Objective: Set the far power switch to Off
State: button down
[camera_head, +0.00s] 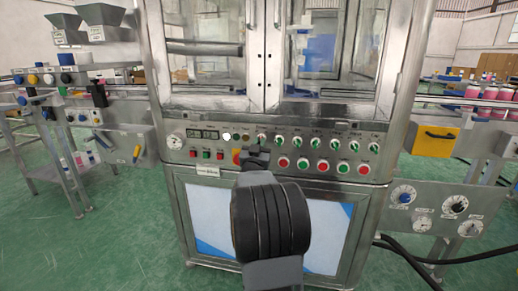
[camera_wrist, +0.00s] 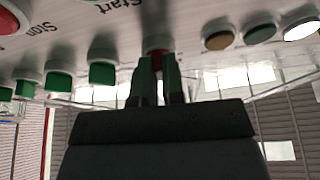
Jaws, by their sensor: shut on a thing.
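My gripper (camera_head: 258,151) is at the control panel (camera_head: 180,143) on the front of the steel cabinet. In the wrist view, my gripper's two fingers (camera_wrist: 158,80) are closed around a small red switch (camera_wrist: 157,46) in the panel's knob row. The same red switch (camera_head: 262,138) shows in the head view just above the fingertips. Its lower part is hidden between the fingers, so its exact setting cannot be read. No label that I can read marks it as the power switch.
Green knobs (camera_head: 314,143) continue to the right of the switch, and indicator lamps (camera_head: 227,136) lie to its left. Red and green push buttons (camera_head: 282,162) sit in a row below. A yellow box with a black handle (camera_head: 434,140) is at the right.

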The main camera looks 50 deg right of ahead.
jog(key=n+t+y, duration=0.1)
jog(key=n, duration=0.2)
jog(key=n+t+y+b, duration=0.1)
jog(key=n, duration=0.2)
jog(key=n+t+y+b, duration=0.1)
jog(key=n, duration=0.2)
jog(key=shift+s+d, duration=0.1)
jog(key=shift+s, duration=0.05)
jog(key=shift+n+t+y, duration=0.3)
jog(key=shift+n+y, duration=0.1)
jog(key=shift+n, duration=0.1)
jog(key=c, duration=1.2)
grip_release()
jog(key=p+v, duration=0.1)
jog(key=v, duration=1.2)
jog(key=shift+s+a+f, duration=0.15)
jog(key=shift+s+a, duration=0.05)
jog(key=shift+a, duration=0.15)
